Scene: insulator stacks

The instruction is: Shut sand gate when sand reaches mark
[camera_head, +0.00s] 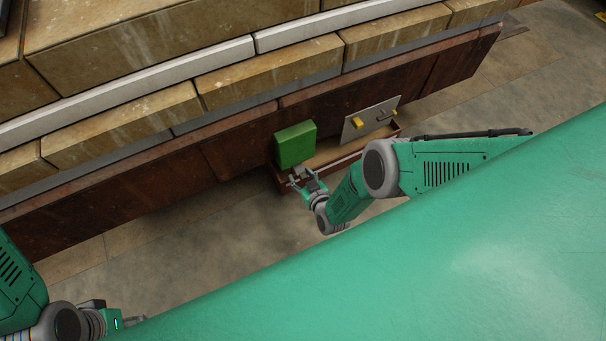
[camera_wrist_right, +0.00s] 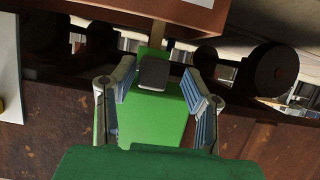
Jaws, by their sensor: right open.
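A green box (camera_head: 295,145) stands at the left end of a shallow brown tray-like ledge against the rusty wall. In the right wrist view the green box (camera_wrist_right: 165,125) has a dark grey block (camera_wrist_right: 153,74) at its upper part. My right gripper (camera_head: 300,180) is just in front of the box. Its two blue-grey padded fingers (camera_wrist_right: 162,92) are spread apart, with the block in the picture between them; I cannot tell whether they touch it. My left gripper (camera_head: 130,321) is low at the left, its fingers unclear. I cannot make out any sand or level mark.
A pale panel (camera_head: 371,119) with a yellow knob (camera_head: 357,123) stands right of the green box on the brown ledge (camera_head: 326,156). Stone blocks (camera_head: 270,75) run above the rusty wall (camera_head: 180,172). Bare floor (camera_head: 210,235) lies in front. My green body fills the lower right.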

